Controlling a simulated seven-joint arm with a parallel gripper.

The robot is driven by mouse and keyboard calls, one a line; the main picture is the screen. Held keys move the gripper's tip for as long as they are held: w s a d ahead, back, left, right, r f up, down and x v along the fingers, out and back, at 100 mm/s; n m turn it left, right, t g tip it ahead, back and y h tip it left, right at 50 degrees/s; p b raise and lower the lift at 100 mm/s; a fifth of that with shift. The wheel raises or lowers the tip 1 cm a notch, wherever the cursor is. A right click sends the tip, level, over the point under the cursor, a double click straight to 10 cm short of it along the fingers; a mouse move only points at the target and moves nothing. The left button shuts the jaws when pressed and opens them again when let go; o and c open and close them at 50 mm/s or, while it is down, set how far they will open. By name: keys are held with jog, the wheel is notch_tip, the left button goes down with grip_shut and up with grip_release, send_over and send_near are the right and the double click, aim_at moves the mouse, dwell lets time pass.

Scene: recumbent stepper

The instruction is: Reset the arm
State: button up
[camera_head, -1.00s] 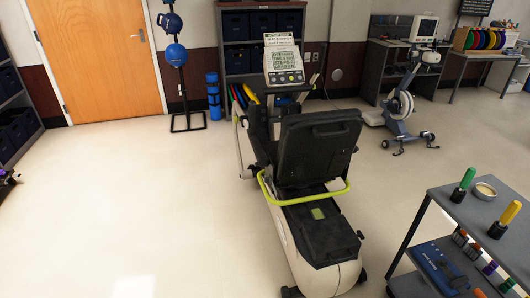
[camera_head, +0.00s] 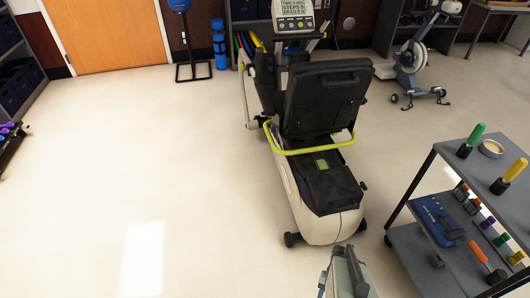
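A grey and dark mechanical part, which looks like the end of my own arm with my gripper (camera_head: 347,272), pokes into view at the bottom edge, right of centre. Its fingers cannot be made out, and the rest of the arm is below the frame. It shows on the floor side nearer to me than the recumbent stepper (camera_head: 328,205). The stepper has a black seat back (camera_head: 325,98), a lime-green rail around the seat, a pale base and a display console (camera_head: 293,22) at the far end. Nothing is seen held.
A grey two-tier cart (camera_head: 447,180) stands at the right. It bears a green-handled tool (camera_head: 471,140), a yellow-handled tool (camera_head: 509,176), a small bowl (camera_head: 491,148) and a blue case (camera_head: 435,215). The floor at left (camera_head: 130,170) is clear.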

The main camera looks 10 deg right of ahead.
jog(key=s+a+r+n+g+h, duration=0.1)
jog(key=a+n+h, duration=0.2)
jog(key=a, duration=1)
jog(key=shift+s+a+n+g, duration=0.2)
jog(key=shift+n+g, duration=0.1)
jog(key=shift+n, duration=1.5)
